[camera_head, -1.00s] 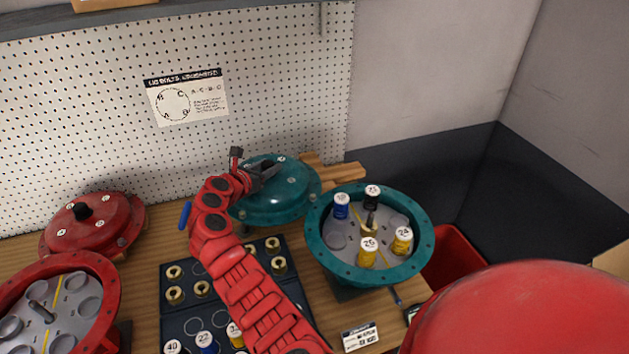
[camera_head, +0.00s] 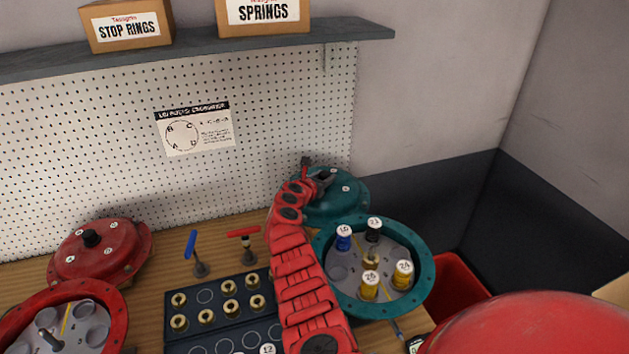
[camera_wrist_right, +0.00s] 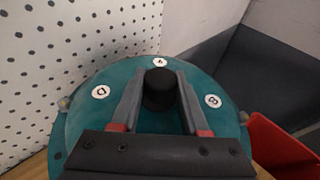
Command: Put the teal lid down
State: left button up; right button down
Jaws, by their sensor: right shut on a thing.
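The teal lid (camera_head: 349,203) is a round dome with a black knob and white lettered labels, at the back right of the bench, behind the teal housing (camera_head: 424,278). My right gripper (camera_head: 322,180) is above it. In the right wrist view, the fingers of my right gripper (camera_wrist_right: 159,92) are closed on the black knob, with the teal lid (camera_wrist_right: 95,125) below. I cannot tell whether the lid touches a support under it. The teal housing is open and holds several numbered canisters with blue, black and yellow bodies. My left gripper is not in view.
A red lid (camera_head: 75,262) and open red housing (camera_head: 110,305) are at the left. A dark tray (camera_head: 232,315) with brass pieces lies mid-bench, with blue- and red-handled tools (camera_head: 200,268) behind it. A red bin (camera_head: 460,287) stands right of the teal housing. The pegboard (camera_head: 80,150) is close behind.

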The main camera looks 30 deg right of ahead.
notch_tip(320, 180, down, 3)
jog(key=shift+r+b, duration=0.2)
jog(key=shift+b, duration=0.15)
jog(key=shift+f, duration=0.3)
jog(key=shift+c, duration=2.1)
grip_release()
jog(key=shift+s, duration=0.1)
jog(key=shift+a, duration=0.1)
jog(key=shift+s+a+r+p, duration=0.1)
jog(key=shift+s+a+p, duration=0.1)
jog(key=shift+a+p, duration=0.1)
jog(key=p+v, duration=0.2)
jog(key=v, duration=0.2)
jog(key=shift+s+a+r, duration=0.15)
jog(key=shift+a+r, duration=0.05)
jog(key=shift+r, duration=0.05)
jog(key=v, duration=0.5)
jog(key=shift+a, duration=0.15)
jog(key=shift+s+a+r+b, duration=0.2)
jog(key=shift+s+a+b, duration=0.15)
jog(key=shift+a, duration=0.2)
